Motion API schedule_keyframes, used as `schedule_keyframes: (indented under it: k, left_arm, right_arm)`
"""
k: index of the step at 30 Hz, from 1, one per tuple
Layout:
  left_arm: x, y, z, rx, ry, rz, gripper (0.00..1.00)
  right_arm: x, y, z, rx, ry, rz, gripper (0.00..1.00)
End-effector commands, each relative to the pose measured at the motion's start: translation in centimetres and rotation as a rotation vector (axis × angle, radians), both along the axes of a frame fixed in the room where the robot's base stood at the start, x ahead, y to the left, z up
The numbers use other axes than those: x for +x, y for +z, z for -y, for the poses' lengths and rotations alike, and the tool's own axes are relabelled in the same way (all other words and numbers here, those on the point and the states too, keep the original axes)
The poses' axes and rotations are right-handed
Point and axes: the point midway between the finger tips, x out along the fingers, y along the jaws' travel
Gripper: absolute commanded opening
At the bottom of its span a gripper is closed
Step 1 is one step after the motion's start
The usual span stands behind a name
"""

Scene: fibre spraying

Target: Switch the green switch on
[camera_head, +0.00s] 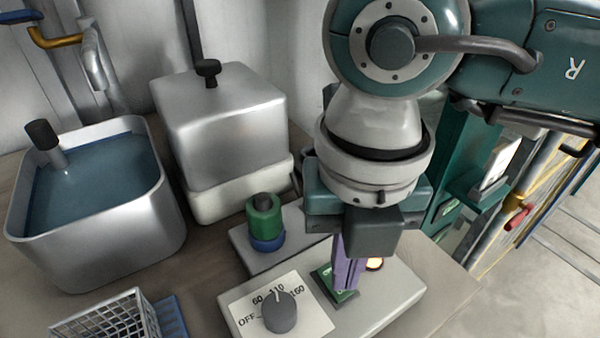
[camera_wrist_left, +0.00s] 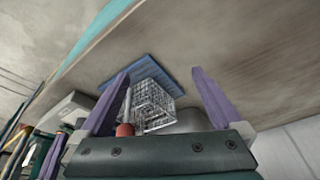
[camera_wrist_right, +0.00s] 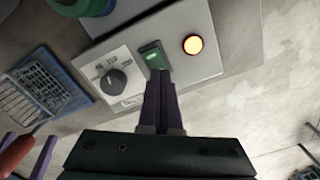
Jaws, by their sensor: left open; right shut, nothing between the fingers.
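The green switch (camera_head: 336,283) sits on a pale control box (camera_head: 397,293), right of a dial. My right gripper (camera_head: 346,288) is shut and empty, pointing down, with its purple fingertips at the switch in the head view. In the right wrist view the shut fingertips (camera_wrist_right: 158,73) overlap the lower end of the green switch (camera_wrist_right: 153,54); I cannot tell whether they press it. An orange light (camera_wrist_right: 193,44) beside the switch glows. My left gripper (camera_wrist_left: 160,82) is open in the left wrist view, with nothing held between its fingers.
A grey dial (camera_head: 279,311) marked OFF, 60, 110 and 160 is left of the switch. A green and blue cylinder (camera_head: 264,220) stands behind it. A metal box (camera_head: 228,125), a water basin (camera_head: 170,215) and a wire basket (camera_head: 105,318) fill the left side.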

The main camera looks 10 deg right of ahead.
Motion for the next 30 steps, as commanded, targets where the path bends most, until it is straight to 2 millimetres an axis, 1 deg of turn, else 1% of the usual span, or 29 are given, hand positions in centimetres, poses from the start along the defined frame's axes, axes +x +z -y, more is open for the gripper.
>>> schedule_keyframes:
  k: [1,18,21,30]
  left_arm:
    - [0.0,0.9,0.0,-0.001,0.001,0.0,1.0]
    - [0.0,5.1,0.2,-0.009,0.006,0.0,1.0]
    - [0.0,5.2,0.2,-0.009,0.006,0.0,1.0]
    - [0.0,5.1,0.1,-0.003,0.002,0.0,1.0]
  right_arm:
    - [0.0,1.0,0.0,0.0,0.0,0.001,0.0]
    - [0.0,5.9,0.0,0.001,0.0,0.0,0.0]
    - [0.0,6.1,0.0,0.001,0.0,-0.001,0.0]
    - [0.0,6.0,0.0,0.001,0.0,0.0,0.0]
